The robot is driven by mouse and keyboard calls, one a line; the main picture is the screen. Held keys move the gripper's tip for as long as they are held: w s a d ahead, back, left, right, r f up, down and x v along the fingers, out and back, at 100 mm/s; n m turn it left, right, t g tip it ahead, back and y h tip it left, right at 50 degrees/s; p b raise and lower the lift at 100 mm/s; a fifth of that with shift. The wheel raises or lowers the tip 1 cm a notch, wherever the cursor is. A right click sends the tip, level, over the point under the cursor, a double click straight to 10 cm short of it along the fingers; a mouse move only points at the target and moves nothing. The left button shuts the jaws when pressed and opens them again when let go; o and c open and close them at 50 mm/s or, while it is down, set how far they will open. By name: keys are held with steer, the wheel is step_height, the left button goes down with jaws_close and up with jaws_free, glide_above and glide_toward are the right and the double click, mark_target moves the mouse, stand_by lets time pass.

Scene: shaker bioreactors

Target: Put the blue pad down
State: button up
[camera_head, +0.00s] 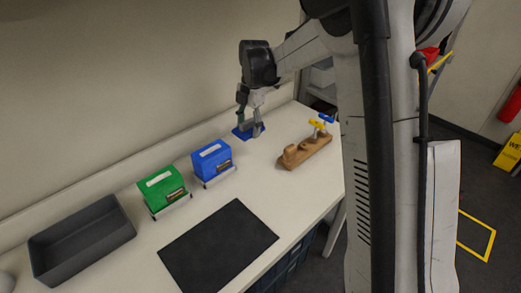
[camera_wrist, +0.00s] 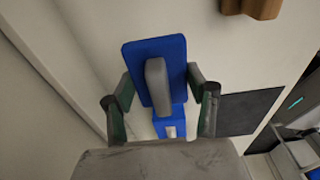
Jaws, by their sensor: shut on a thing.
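The blue pad (camera_wrist: 174,60) is a flat blue plate with a raised grey handle (camera_wrist: 157,85). In the wrist view it sits between the two fingers of my gripper (camera_wrist: 160,92), one finger at each side. In the head view my gripper (camera_head: 250,127) is above the far end of the white table, near the wall, with the blue pad (camera_head: 243,134) at its fingertips. The pad looks roughly level and close to the tabletop. I cannot tell whether it touches the table. The fingers partly hide it in the head view.
A blue box (camera_head: 212,161) and a green box (camera_head: 163,191) stand along the wall side. A grey tray (camera_head: 82,238) is at left, a black mat (camera_head: 218,246) in front. A wooden block with yellow and blue parts (camera_head: 306,149) lies right of my gripper. Bare table (camera_head: 262,180) separates them.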

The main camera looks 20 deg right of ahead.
mark_target(249, 153)
step_height(249, 153, down, 9)
stand_by(0.5)
steer(key=shift+f, duration=0.25)
steer(key=o, duration=1.3)
